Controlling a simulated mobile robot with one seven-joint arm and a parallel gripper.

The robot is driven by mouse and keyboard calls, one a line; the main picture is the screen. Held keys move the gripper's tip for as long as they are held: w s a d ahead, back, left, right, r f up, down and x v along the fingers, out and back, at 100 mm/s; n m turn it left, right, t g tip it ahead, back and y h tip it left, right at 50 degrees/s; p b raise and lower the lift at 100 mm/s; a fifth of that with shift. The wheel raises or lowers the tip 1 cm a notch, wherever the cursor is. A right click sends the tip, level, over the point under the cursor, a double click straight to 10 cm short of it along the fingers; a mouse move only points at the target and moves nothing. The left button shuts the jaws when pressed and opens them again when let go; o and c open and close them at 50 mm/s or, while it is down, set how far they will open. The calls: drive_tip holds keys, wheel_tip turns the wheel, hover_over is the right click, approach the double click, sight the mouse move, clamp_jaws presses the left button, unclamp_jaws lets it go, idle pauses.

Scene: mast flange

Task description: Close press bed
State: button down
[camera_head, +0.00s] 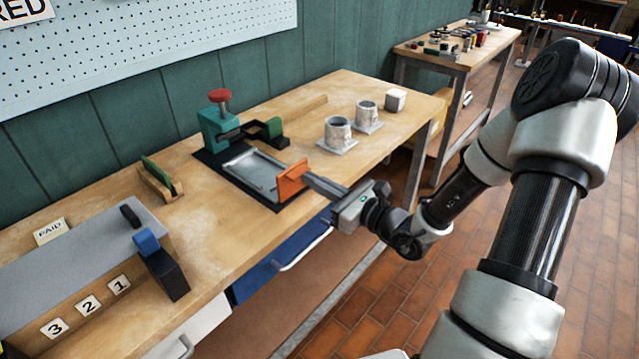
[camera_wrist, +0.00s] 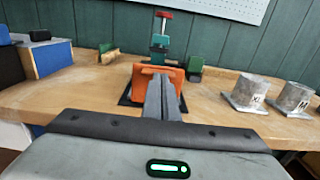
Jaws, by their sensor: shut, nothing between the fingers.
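The press has a green frame (camera_head: 219,131) with a red knob (camera_head: 219,96) on top and stands on a black base. Its grey bed (camera_head: 254,171) is slid out toward the table's front edge, clear of the frame. An orange plate (camera_head: 292,182) stands upright at the bed's front end; it also shows in the wrist view (camera_wrist: 174,77). My gripper (camera_head: 308,178) is shut and empty, its fingertips at the front face of the orange plate. In the wrist view the fingers overlap the plate, so I cannot tell if they touch it.
A dark green piece (camera_head: 273,127) sits beside the press. A numbered grey-topped box (camera_head: 80,262) is at the left.

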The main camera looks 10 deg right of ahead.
sight(294, 169)
drive_tip(key=x, duration=0.7)
drive_tip(key=shift+a, duration=0.1)
drive_tip(key=shift+w+r, duration=0.15)
drive_tip(key=shift+a+r, duration=0.1)
